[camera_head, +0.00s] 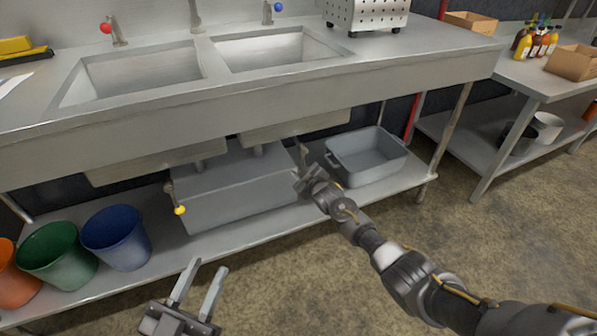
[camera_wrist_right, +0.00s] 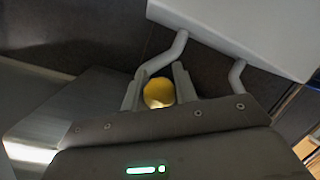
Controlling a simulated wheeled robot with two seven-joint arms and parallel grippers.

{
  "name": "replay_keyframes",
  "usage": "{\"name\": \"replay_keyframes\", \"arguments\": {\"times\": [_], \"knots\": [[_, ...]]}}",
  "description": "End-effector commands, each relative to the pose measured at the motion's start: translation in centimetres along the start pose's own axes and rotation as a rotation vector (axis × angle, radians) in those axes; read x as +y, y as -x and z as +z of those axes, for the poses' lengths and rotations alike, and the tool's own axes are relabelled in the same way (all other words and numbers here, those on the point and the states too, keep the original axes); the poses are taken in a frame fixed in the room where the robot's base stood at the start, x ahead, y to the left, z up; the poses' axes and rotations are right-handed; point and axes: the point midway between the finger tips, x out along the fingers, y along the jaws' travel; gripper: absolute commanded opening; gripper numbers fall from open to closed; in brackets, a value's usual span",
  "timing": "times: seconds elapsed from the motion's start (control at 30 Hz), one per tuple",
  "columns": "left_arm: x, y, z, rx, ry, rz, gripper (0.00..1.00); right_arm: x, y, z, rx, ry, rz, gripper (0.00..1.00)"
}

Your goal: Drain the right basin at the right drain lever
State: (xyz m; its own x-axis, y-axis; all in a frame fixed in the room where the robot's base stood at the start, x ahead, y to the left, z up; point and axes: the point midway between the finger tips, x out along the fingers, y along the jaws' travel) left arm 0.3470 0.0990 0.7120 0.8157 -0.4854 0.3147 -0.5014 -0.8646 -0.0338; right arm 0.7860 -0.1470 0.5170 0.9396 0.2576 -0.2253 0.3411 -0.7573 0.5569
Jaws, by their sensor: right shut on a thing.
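The right basin (camera_head: 275,50) is in the counter in the head view, with a blue-knobbed tap behind it. Under it, the right drain lever (camera_head: 303,151) hangs down to my right gripper (camera_head: 308,182). In the right wrist view, a yellow ball knob (camera_wrist_right: 158,93) sits between the fingers of that gripper (camera_wrist_right: 160,88), which is shut on it. In the head view the knob is hidden by the gripper. My left gripper (camera_head: 200,292) is open and empty, low in front of the lower shelf. The water level in the basin cannot be told.
The left basin (camera_head: 140,75) has its own yellow-knobbed lever (camera_head: 179,210). A long grey box (camera_head: 240,195) and a grey tub (camera_head: 368,158) stand on the lower shelf. Blue (camera_head: 117,240) and green (camera_head: 58,257) buckets stand at left. Floor is clear in front.

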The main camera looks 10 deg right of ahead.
Motion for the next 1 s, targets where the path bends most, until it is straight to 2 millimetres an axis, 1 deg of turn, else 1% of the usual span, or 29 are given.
{"name": "replay_keyframes", "arguments": {"times": [0.37, 0.4, 0.57, 0.9, 0.97, 1.0], "knots": [[0.03, 0.01, 0.03, -0.003, 0.000, 0.001, 0.36, 0.24, 0.04, 0.07, -0.001, 0.006, 0.004, 0.00], [0.03, 0.02, 0.03, -0.003, 0.000, 0.001, 0.36, 0.26, 0.05, 0.08, -0.001, 0.006, 0.004, 0.30], [0.04, 0.04, 0.00, -0.002, 0.000, 0.001, 0.36, 0.23, 0.05, 0.10, -0.002, 0.005, 0.004, 0.50], [0.03, 0.00, -0.07, -0.007, 0.000, 0.000, 0.36, 0.14, 0.24, 0.08, -0.002, 0.005, 0.002, 0.50], [-0.06, 0.10, 0.31, -0.039, 0.000, -0.003, 0.36, 0.16, 0.52, 0.07, -0.002, 0.004, 0.002, 0.50], [-0.24, 0.20, 0.80, -0.074, -0.001, -0.009, 0.36, 0.20, 0.80, 0.02, -0.001, 0.004, 0.002, 0.50]]}}
